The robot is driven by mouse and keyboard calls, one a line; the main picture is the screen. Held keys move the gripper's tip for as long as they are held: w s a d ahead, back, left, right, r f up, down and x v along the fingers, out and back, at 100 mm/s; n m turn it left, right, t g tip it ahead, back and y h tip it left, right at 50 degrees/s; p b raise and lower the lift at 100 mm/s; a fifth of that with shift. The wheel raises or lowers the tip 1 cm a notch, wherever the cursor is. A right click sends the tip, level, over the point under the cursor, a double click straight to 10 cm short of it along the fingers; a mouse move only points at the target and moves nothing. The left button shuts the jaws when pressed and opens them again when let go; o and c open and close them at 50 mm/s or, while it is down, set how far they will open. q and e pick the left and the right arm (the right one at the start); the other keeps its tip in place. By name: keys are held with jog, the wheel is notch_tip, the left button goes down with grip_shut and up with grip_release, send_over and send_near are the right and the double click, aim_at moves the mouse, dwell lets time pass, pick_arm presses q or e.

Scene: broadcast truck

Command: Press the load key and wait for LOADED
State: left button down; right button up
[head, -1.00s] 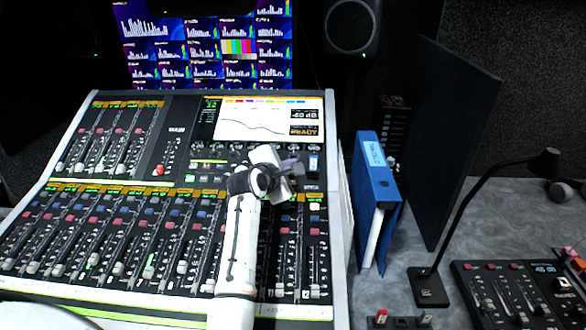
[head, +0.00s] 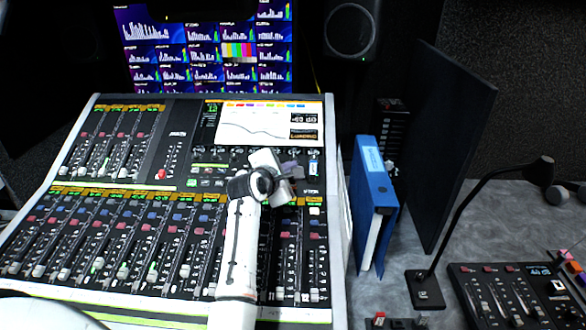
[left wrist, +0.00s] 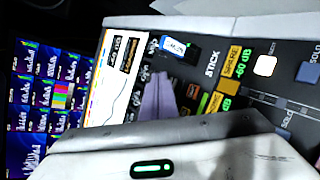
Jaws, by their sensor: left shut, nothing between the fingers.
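The mixing console (head: 172,150) fills the left and middle of the head view. Its display (head: 262,122) shows a curve and a small orange status label (head: 303,134) that seems to read LOADING. My left gripper (head: 296,170) is shut and empty over the console's upper right, below the display. A small blue and white key (head: 314,168) sits just right of the fingertips; I cannot read its marking. In the left wrist view, this key (left wrist: 177,48) lies beyond the shut purple-grey fingers (left wrist: 158,97), apart from them in the picture. My right gripper is not in view.
A blue binder (head: 373,200) stands right of the console, beside a dark upright panel (head: 455,140). Monitors (head: 205,50) and a speaker (head: 350,28) are behind.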

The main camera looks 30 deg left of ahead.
pick_arm(q)
jog(key=shift+r, duration=0.1)
jog(key=shift+s+d+r+p, duration=0.2)
jog(key=shift+r+p, duration=0.2)
jog(key=shift+r, duration=0.15)
jog(key=shift+s+d+r+p, duration=0.1)
jog(key=shift+s+r+p, duration=0.05)
jog(key=shift+r+p, duration=0.35)
jog(key=shift+s+d+r, duration=0.15)
jog(key=shift+s+r, duration=0.1)
jog(key=shift+r, duration=0.35)
jog(key=shift+s+d+r, duration=0.1)
jog(key=shift+s+r, duration=0.15)
jog(key=shift+r, duration=0.35)
